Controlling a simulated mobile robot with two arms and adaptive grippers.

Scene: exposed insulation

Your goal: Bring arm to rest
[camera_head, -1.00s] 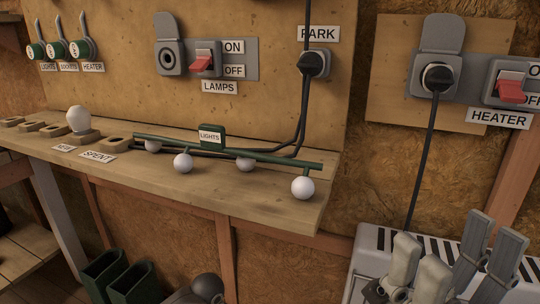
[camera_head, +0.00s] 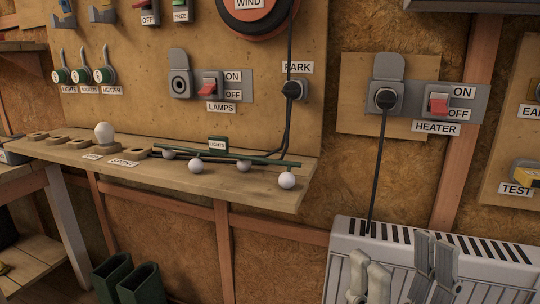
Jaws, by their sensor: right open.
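My right gripper (camera_head: 402,262) is at the bottom right. Its grey fingers point up, with a gap between the lighter pair and the darker pair. It is open, with nothing seen between the fingers. It overlaps the front of the white heater (camera_head: 345,245) in the picture; I cannot tell whether it touches it. The rest of the right arm is below the picture. My left gripper is out of view.
A wooden shelf (camera_head: 225,185) carries a green light bar (camera_head: 280,163) with white bulbs and an upright bulb (camera_head: 104,132). The heater's cable (camera_head: 378,165) runs up to a wall socket (camera_head: 386,98). Green boots (camera_head: 140,285) stand at the lower left.

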